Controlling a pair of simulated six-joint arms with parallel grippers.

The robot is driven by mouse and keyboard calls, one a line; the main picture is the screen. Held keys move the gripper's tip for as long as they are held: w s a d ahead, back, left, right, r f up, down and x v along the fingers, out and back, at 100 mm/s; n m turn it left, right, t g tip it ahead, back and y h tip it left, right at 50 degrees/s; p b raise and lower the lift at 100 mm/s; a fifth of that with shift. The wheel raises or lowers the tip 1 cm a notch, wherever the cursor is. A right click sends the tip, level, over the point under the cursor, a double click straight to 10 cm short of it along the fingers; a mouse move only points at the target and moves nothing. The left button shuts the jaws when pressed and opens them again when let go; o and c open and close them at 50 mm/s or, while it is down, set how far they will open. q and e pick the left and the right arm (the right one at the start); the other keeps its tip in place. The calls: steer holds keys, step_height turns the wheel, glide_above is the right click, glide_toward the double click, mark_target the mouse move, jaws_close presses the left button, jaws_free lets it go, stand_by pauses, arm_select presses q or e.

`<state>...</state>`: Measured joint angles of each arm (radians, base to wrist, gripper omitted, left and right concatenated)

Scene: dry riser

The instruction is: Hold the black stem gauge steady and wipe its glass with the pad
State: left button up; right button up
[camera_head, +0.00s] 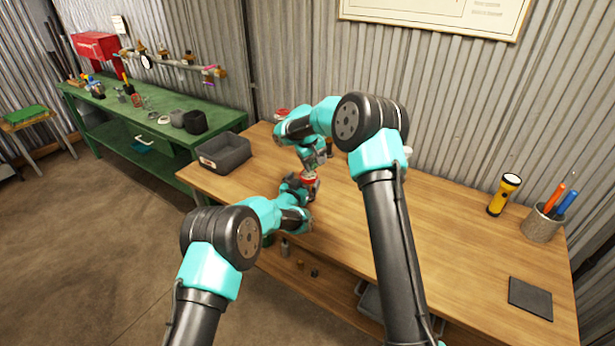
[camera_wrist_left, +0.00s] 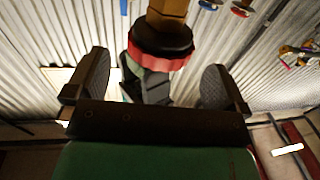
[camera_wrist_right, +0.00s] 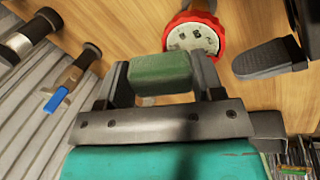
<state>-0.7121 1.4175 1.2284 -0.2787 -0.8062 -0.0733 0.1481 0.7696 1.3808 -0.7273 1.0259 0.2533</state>
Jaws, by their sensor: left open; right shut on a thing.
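A gauge with a red rim (camera_wrist_right: 193,38) shows its pale, dark-spotted face in the right wrist view. The left wrist view shows its red and black collar (camera_wrist_left: 160,50) and a brass stem; in the head view only a red part (camera_head: 309,180) shows between my arms. My left gripper (camera_wrist_left: 155,82) is open, its fingers to either side of the gauge with gaps visible. One dark left finger also shows beside the rim in the right wrist view. My right gripper (camera_wrist_right: 162,90) is shut on a green pad (camera_wrist_right: 163,72), close to the gauge face; contact cannot be told.
A grey bin (camera_head: 223,155) stands at the table's left end. A yellow flashlight (camera_head: 503,195), a pen cup (camera_head: 543,223) and a dark mat (camera_head: 530,298) are at the right, with bare wood between. Other fittings (camera_wrist_right: 70,85) show near the right gripper. A green bench (camera_head: 140,135) stands beyond.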

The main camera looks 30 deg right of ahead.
mark_target(308, 175)
arm_select(q)
steer(key=shift+x, duration=1.85)
steer(key=shift+c, duration=0.4)
steer(key=c, duration=1.1)
steer(key=shift+c, duration=0.2)
